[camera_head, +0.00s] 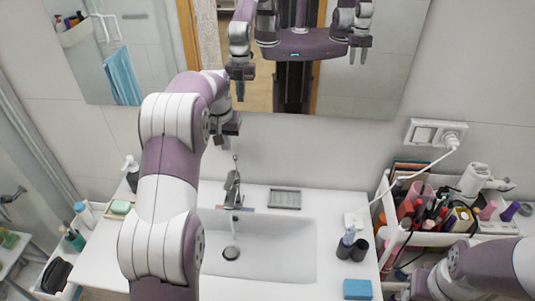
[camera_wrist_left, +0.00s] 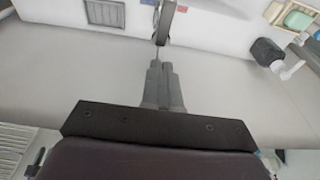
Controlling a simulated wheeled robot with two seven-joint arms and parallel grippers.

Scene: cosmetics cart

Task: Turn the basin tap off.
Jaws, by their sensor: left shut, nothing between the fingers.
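The basin tap (camera_head: 233,190) is a grey metal mixer standing at the back of the white basin (camera_head: 290,250). A thin lever rises from its top, and a faint pale streak under its spout looks like running water. My left gripper (camera_head: 235,148) is above and behind the tap, close to the lever tip. In the left wrist view, my left gripper (camera_wrist_left: 160,66) is shut and empty, its fingertips just short of the tap lever (camera_wrist_left: 166,22) in the picture. I cannot tell whether they touch. My right gripper is outside the head view, apart from a small mirror reflection.
A mirror (camera_head: 330,90) hangs behind the tap. Dark cups (camera_head: 359,249) and a blue sponge (camera_head: 357,289) sit on the right counter. A crowded cosmetics cart (camera_head: 440,215) stands farther right.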

